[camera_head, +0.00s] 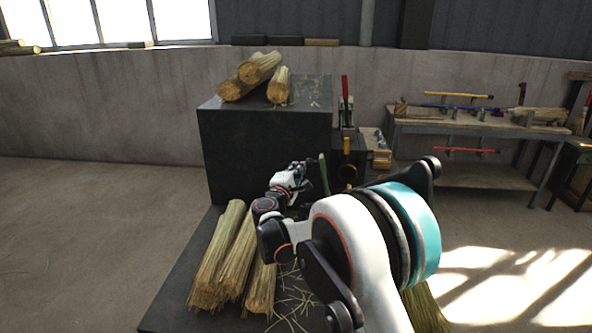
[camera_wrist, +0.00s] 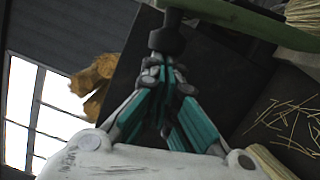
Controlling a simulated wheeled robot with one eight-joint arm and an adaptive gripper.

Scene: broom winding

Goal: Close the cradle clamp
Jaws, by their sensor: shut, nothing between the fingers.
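In the head view a slim green bar (camera_head: 324,174), which looks like part of the cradle clamp, stands nearly upright just right of my gripper (camera_head: 302,172). In the wrist view the green bar (camera_wrist: 225,14) crosses the top right, with a black knob-like piece (camera_wrist: 167,38) under it. My gripper (camera_wrist: 164,66) is shut and empty, its fingertips close to that black piece. I cannot tell whether they touch. The rest of the clamp and its seat are hidden behind my arm, so I cannot tell how far it is open.
A dark block (camera_head: 262,150) stands behind my gripper with straw bundles (camera_head: 258,68) on top. More straw bundles (camera_head: 228,262) lie on the low dark platform (camera_head: 172,300) at front left. A red-handled fixture (camera_head: 345,95) stands behind. A workbench (camera_head: 470,125) is at right. The left floor is clear.

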